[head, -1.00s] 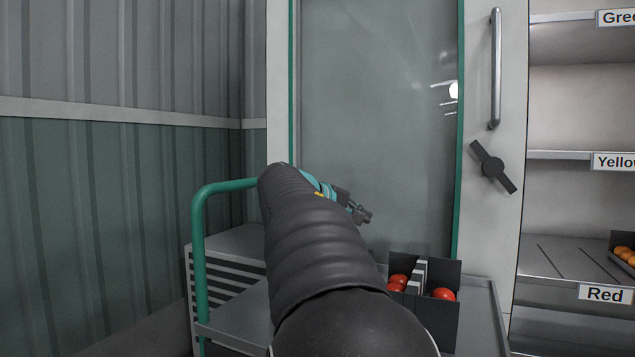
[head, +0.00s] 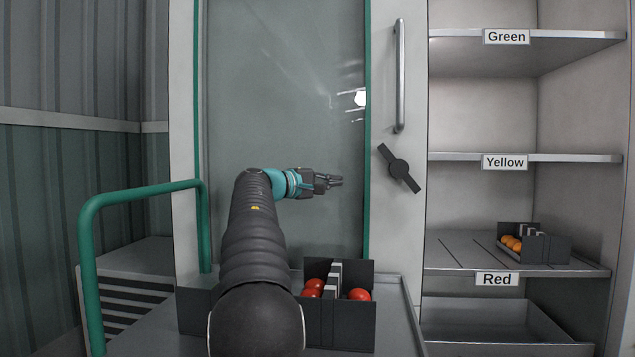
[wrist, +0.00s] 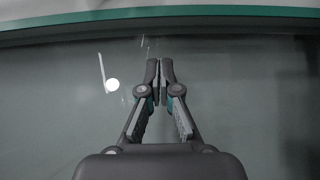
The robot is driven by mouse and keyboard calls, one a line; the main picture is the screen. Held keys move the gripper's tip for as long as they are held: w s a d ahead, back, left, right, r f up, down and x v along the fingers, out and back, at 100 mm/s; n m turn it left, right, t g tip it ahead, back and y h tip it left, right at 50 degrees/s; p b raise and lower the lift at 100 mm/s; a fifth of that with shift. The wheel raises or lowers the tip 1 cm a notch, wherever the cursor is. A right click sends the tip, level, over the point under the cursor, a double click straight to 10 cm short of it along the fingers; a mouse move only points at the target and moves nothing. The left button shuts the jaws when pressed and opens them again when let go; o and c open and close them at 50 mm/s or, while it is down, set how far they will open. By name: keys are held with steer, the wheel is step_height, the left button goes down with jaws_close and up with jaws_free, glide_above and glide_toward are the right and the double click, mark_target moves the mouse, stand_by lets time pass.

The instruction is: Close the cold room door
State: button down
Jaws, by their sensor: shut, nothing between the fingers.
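The cold room door (head: 385,230) is a pale panel with a large glass pane (head: 290,90) edged in green. A vertical metal bar handle (head: 400,75) is on its right side. A dark turning latch (head: 399,168) sits below the handle, tilted. I cannot tell for sure whether the door is fully closed against its frame. My gripper (head: 338,181) is shut and empty, in front of the glass, left of the latch and pointing right. In the wrist view my gripper (wrist: 160,62) shows shut before the glass, with the green edge (wrist: 160,14) across the top.
A trolley (head: 405,320) with a green rail (head: 140,194) stands before the door, carrying a dark crate (head: 340,325) of red tomatoes. Shelves (head: 525,158) labelled Green, Yellow and Red stand at right, with a crate of orange tomatoes (head: 512,243). A ribbed wall (head: 70,190) is at left.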

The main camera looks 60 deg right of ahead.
mark_target(365, 180)
steer(key=s+d, duration=0.2)
steer(key=s, duration=0.1)
steer(key=shift+d, duration=0.4)
steer(key=shift+s+d, duration=0.35)
steer(key=shift+s, duration=0.4)
steer(key=shift+s, duration=0.1)
